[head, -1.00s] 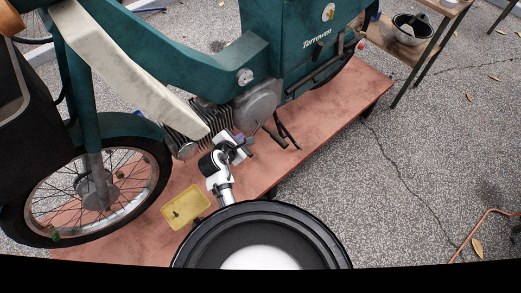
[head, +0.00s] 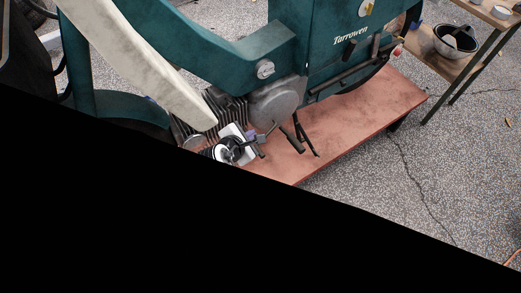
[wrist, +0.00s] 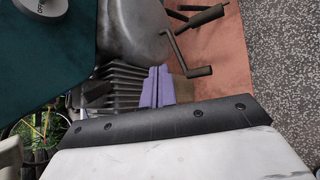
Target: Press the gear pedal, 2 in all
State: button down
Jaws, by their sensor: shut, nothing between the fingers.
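The gear pedal (wrist: 190,58) is a thin, dark, bent lever below the grey engine cover (wrist: 135,30) of the green motorbike. It ends in a short peg pointing right in the wrist view. In the head view the pedal (head: 264,137) is small beside my gripper (head: 251,136). My gripper (wrist: 157,88) is shut, with its purple fingers together and empty. I cannot tell the gap in depth.
A dark footpeg (head: 291,139) and stand (head: 306,135) are close right of the pedal. Engine fins (wrist: 122,85) lie left of my fingers. The bike stands on a reddish platform (head: 370,110). Black covers the head view's lower left.

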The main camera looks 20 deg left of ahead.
jog(key=shift+f, duration=0.1)
notch_tip(320, 180, down, 8)
jog(key=w+d+b, duration=0.1)
jog(key=b, duration=0.8)
jog(key=shift+w+f, duration=0.15)
jog(key=shift+f, duration=0.1)
jog(key=shift+f, duration=0.2)
dwell(1.5)
jog(key=shift+f, duration=0.25)
jog(key=shift+w+d+f+b, duration=0.1)
jog(key=shift+f+b, duration=0.05)
jog(key=shift+f, duration=0.6)
jog(key=shift+w+d+f+b, duration=0.1)
jog(key=shift+f+b, duration=0.05)
jog(key=shift+f, duration=0.6)
dwell(1.6)
jog(key=shift+r, duration=0.1)
jog(key=shift+s+a+r+p, duration=0.15)
jog(key=shift+r+p, duration=0.8)
jog(key=shift+p, duration=0.4)
jog(key=shift+s+a+r+p, duration=0.1)
jog(key=shift+r+p, duration=0.8)
jog(key=shift+p, duration=0.45)
